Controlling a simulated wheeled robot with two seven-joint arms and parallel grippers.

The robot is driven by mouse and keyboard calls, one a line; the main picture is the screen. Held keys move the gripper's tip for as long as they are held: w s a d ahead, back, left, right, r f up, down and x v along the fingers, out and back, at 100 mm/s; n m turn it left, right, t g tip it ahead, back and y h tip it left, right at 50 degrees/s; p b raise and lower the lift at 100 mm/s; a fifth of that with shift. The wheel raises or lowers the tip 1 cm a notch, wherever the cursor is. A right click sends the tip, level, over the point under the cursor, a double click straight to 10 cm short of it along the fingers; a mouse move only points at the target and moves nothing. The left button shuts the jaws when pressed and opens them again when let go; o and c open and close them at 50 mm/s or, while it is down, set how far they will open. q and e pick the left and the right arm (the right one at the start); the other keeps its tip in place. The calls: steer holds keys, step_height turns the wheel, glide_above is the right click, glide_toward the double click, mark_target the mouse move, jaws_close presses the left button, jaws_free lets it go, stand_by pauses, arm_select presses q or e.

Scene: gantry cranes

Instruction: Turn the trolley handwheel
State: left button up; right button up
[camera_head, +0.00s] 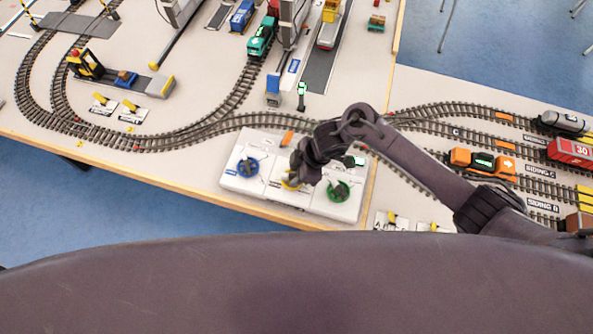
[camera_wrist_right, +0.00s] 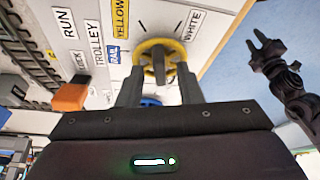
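A white control panel (camera_head: 295,205) at the front of the table bears a blue handwheel (camera_head: 248,167), a yellow handwheel (camera_head: 288,185) and a green handwheel (camera_head: 342,197). My right gripper (camera_head: 296,178) is over the yellow one and hides much of it. In the right wrist view the yellow handwheel (camera_wrist_right: 174,50) has a grey middle piece and lies just beyond my right fingertips (camera_wrist_right: 160,78). These are spread apart; contact is unclear. The label TROLLEY (camera_wrist_right: 97,43) is beside it. My left gripper (camera_wrist_right: 267,46) shows at right in the wrist view, fingers apart.
Rail tracks (camera_head: 215,128) run behind the panel, with an orange wagon (camera_head: 482,160) on a siding at right. A green signal (camera_head: 301,97) stands behind. Blue floor (camera_head: 120,210) lies beyond the table's front edge.

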steer(key=v, duration=0.7)
steer(key=shift+r, duration=0.3)
stand_by(1.0)
